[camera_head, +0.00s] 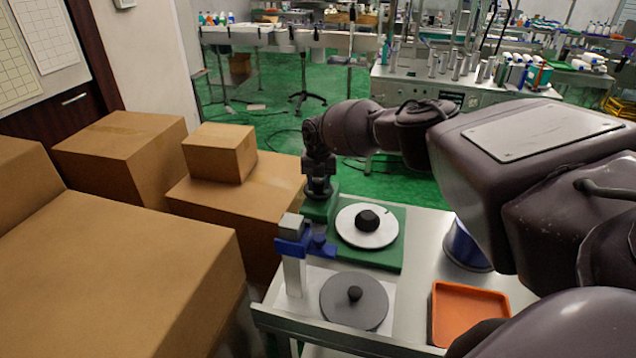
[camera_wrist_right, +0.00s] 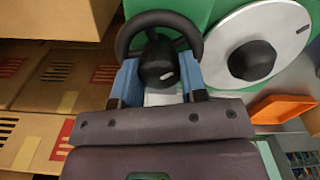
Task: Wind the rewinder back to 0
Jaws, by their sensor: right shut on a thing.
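The device that looks like the rewinder has a green base (camera_head: 385,260) carrying a white disc (camera_head: 350,233) with a black hub (camera_head: 367,220). The white disc (camera_wrist_right: 228,22) has a short dark mark near its rim; I can read no number on it. My right gripper (camera_head: 319,190) reaches down at the base's far left corner. In the right wrist view its blue fingers (camera_wrist_right: 160,80) are shut on a black knob (camera_wrist_right: 158,60), with a black ring (camera_wrist_right: 165,17) curving around its far side. The gripper hides the knob in the head view. My left gripper is not in view.
A grey disc (camera_head: 352,308) with a black knob and a white post (camera_head: 295,275) with a blue clamp (camera_head: 300,247) stand nearer. An orange tray (camera_head: 466,312) and a blue roll (camera_head: 464,247) lie right. Cardboard boxes (camera_head: 120,280) crowd the left.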

